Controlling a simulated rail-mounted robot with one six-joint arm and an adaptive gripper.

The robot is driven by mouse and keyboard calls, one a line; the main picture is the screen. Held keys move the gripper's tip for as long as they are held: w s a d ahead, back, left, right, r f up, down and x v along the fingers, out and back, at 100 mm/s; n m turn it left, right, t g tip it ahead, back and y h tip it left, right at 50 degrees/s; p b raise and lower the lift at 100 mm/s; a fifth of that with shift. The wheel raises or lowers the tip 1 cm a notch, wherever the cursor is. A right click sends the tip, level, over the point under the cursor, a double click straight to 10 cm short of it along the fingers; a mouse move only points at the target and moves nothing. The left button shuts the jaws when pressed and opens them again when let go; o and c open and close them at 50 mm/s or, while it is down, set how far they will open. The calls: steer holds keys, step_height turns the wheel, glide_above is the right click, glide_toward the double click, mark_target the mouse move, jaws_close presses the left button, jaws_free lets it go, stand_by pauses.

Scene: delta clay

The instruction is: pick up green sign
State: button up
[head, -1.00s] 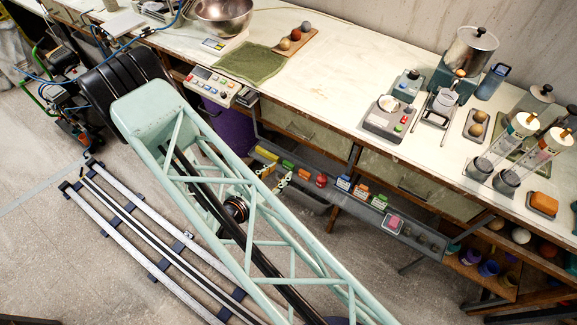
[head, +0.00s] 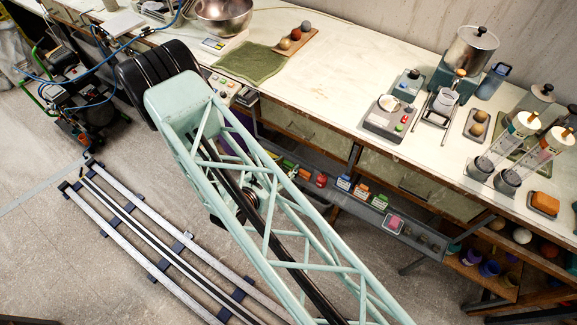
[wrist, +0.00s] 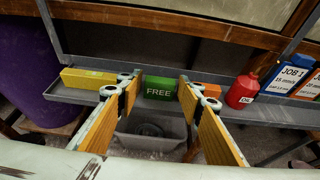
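The green sign (wrist: 159,87) reads "FREE" and stands on a grey shelf (wrist: 290,112), framed between my fingertips in the wrist view. In the head view the green sign (head: 289,164) shows only partly, beside my arm's lattice. My gripper (wrist: 159,84) is open, with one yellow-padded finger on each side of the sign and clear gaps on both sides. The fingertips look near the sign, but I cannot tell whether they reach around it. In the head view my gripper is mostly hidden by the arm.
A yellow block (wrist: 88,78) stands left of the sign. An orange block (wrist: 207,90) is just right, partly behind my right finger. A red bottle (wrist: 243,90) and a blue-and-white job sign (wrist: 287,77) stand farther right. A grey bin (wrist: 152,130) is below.

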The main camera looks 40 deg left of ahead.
steer(key=shift+c, duration=0.2)
steer(key=c, duration=0.5)
steer(key=shift+o, duration=0.2)
steer(key=shift+r, duration=0.2)
steer(key=shift+r, duration=1.15)
steer(key=s+d+r, duration=0.1)
steer(key=s+d, duration=0.3)
steer(key=s, duration=0.2)
steer(key=s+d+r+p, duration=0.1)
steer(key=s+d, duration=0.4)
steer(key=s, duration=0.2)
steer(key=shift+s+r, duration=0.15)
